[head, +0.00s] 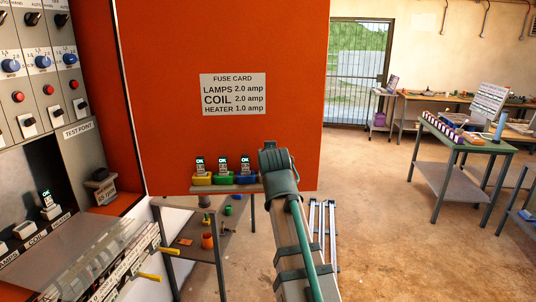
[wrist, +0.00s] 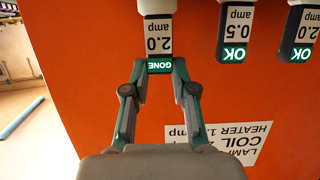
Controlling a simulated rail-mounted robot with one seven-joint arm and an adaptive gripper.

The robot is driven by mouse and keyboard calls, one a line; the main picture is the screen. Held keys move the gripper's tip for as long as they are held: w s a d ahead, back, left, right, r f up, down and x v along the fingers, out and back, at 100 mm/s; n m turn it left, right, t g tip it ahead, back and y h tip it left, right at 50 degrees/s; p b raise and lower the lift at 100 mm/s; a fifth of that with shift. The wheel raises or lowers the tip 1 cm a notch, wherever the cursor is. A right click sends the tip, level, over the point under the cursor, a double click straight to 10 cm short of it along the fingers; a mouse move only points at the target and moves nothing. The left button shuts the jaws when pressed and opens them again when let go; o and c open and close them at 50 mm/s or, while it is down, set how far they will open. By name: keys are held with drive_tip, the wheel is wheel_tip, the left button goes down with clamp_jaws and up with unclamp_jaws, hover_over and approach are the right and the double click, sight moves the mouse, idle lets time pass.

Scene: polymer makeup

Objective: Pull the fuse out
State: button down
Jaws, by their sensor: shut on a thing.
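My gripper (wrist: 160,66) is shut on a fuse (wrist: 158,37) in the wrist view. This fuse has a "2.0 amp" label and a green end marked "GONE". In the head view my gripper (head: 274,162) is at the right end of the fuse shelf (head: 225,187) and hides this fuse. Three fuses marked "OK" stand on the shelf in a yellow holder (head: 202,178), a green holder (head: 224,178) and a blue holder (head: 246,179).
An orange panel with a fuse card (head: 234,94) stands behind the shelf. At left, a grey control panel (head: 40,80) rises above a slot with another "OK" fuse (head: 48,204). A green bench (head: 440,137) stands at right. The floor between is mostly clear.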

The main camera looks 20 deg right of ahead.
drive_tip(key=shift+f, duration=0.4)
drive_tip(key=c, duration=0.9)
unclamp_jaws()
drive_tip(key=shift+o, duration=0.2)
drive_tip(key=shift+s, duration=0.1)
drive_tip(key=v, duration=1.2)
drive_tip(key=shift+r, duration=0.1)
